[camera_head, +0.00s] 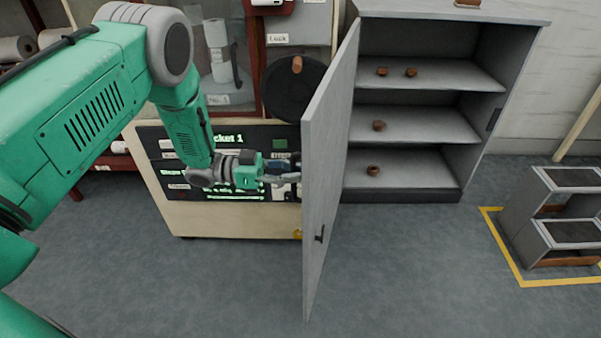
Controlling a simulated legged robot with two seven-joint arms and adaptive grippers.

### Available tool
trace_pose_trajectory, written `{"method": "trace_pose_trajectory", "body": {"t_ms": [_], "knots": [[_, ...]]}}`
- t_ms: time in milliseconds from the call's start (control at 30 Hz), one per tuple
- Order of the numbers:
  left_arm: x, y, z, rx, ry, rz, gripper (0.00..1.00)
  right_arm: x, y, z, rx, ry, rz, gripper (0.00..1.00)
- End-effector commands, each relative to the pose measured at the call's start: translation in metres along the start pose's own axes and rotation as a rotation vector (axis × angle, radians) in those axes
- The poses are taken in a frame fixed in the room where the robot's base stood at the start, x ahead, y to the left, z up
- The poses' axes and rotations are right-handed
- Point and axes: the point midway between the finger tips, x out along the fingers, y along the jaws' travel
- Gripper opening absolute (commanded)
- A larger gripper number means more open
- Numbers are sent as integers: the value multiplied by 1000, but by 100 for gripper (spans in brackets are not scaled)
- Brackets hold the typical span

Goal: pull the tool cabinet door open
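The grey tool cabinet (416,98) stands at the back, right of centre. Its door (330,150) stands wide open, swung out towards me from the cabinet's left side and seen at a steep angle. A small dark handle or latch (319,235) shows low on the door. My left gripper (287,174) is just left of the door, around mid-height, with its fingers pointing at the door's near edge. The fingertips are close to the edge or partly behind it; I cannot tell whether they touch or how far apart they are. My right gripper is out of view.
Several small brown items (378,125) sit on the cabinet shelves. A pale machine base with a dark labelled panel (235,218) stands behind my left gripper. A grey step stool (560,215) stands inside yellow floor lines at right. The floor before the cabinet is clear.

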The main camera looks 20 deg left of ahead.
Motion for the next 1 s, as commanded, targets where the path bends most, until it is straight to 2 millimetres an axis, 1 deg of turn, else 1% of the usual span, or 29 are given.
{"method": "trace_pose_trajectory", "body": {"t_ms": [333,467,567,800,900,1000], "knots": [[7,1,-1,1,-3,3,33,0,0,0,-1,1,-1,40],[0,1,-1,3,-5,2,33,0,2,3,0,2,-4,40],[-15,1,0,2,-3,1,33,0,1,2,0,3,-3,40],[-74,-3,3,-2,3,-2,33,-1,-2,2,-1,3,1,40],[-94,-3,4,-3,4,-2,33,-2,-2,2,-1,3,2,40],[-109,-3,4,-3,4,-2,33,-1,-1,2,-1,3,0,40]]}}
